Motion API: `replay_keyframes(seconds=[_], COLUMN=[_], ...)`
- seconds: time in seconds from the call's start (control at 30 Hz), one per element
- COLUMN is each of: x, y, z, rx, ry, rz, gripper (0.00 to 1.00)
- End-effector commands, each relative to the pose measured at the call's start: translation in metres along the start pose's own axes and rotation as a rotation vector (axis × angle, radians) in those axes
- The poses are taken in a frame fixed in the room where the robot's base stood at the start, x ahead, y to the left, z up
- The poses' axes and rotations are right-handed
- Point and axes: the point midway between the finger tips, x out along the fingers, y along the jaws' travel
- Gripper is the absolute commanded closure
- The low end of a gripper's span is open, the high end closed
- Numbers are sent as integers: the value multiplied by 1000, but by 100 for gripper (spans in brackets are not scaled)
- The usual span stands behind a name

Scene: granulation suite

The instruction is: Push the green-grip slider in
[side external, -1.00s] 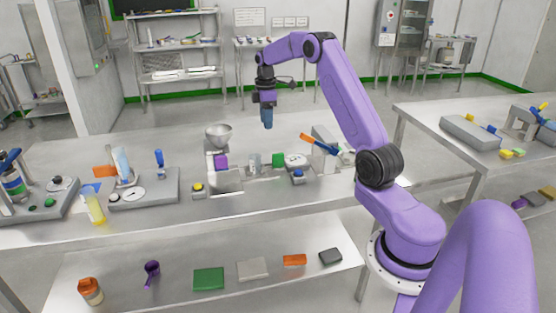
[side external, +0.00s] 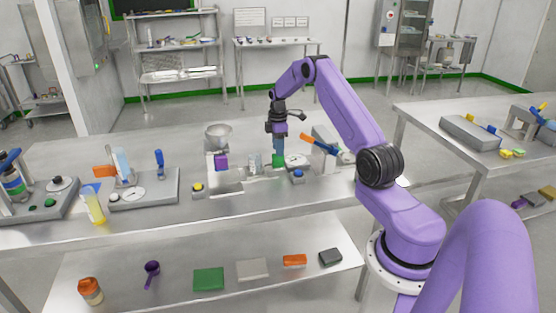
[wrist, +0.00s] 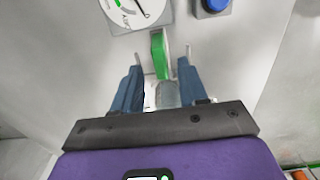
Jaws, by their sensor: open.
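The green grip (side external: 278,161) of the slider is at the middle of the front bench, between a clear cylinder (side external: 255,162) and a round dial (side external: 294,160). In the wrist view the green grip (wrist: 159,55) is a narrow upright block lying between and just beyond my fingertips. My gripper (side external: 278,150) points down right above the green grip. In the wrist view my gripper (wrist: 160,68) is open, with a blue finger on each side of the grip's line. The clear cylinder (wrist: 167,95) shows between the fingers. I cannot tell whether a finger touches the grip.
A blue button (side external: 298,174) stands right of the grip, and an orange-and-blue lever (side external: 319,143) behind it. A metal funnel (side external: 218,134) over a purple block (side external: 221,162) and a yellow button (side external: 198,187) stand to the left.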

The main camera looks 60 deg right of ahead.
Motion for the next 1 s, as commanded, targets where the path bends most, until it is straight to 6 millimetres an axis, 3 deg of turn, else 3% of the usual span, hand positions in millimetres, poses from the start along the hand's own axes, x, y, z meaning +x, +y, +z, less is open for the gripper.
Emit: replay_keyframes(seconds=[0.1, 0.33, 0.77, 0.9, 1.0], x=[22, 50, 57, 57, 57], y=[-1, 0, 0, 0, 0], z=[0, 0, 0, 0, 0], rx=[0, 0, 0, 0, 0], ry=[-1, 0, 0, 0, 0], rz=[-3, -1, 1, 1, 0], gripper=[57, 57, 57, 100, 100])
